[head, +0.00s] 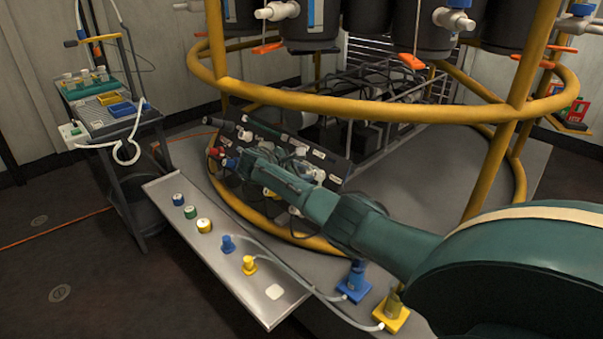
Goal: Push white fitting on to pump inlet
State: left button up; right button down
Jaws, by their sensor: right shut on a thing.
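My right arm reaches in from the right, across the platform to a dark slanted panel (278,131) with several small white and coloured parts on it. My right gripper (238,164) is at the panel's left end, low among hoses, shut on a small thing. That thing, taken as the white fitting, is mostly hidden by the hand and too small to make out. A blue and a red part (216,153) show just left of the fingertips. I cannot tell which part is the pump inlet, or whether the fitting touches it. My left gripper is not in view.
A yellow tubular frame (385,110) rings the panel, with dark tanks above. A metal shelf (225,267) in front holds several coloured caps and the blue and yellow hose connectors (249,265). A cart (110,122) stands at left. The floor at lower left is clear.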

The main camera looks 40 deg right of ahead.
jog(key=shift+p, duration=0.9)
dwell(1.4)
jog(key=shift+d+f, duration=0.15)
jog(key=shift+d, duration=0.1)
dwell(0.9)
jog(key=c, duration=1.1)
grip_release()
jog(key=shift+c, duration=0.2)
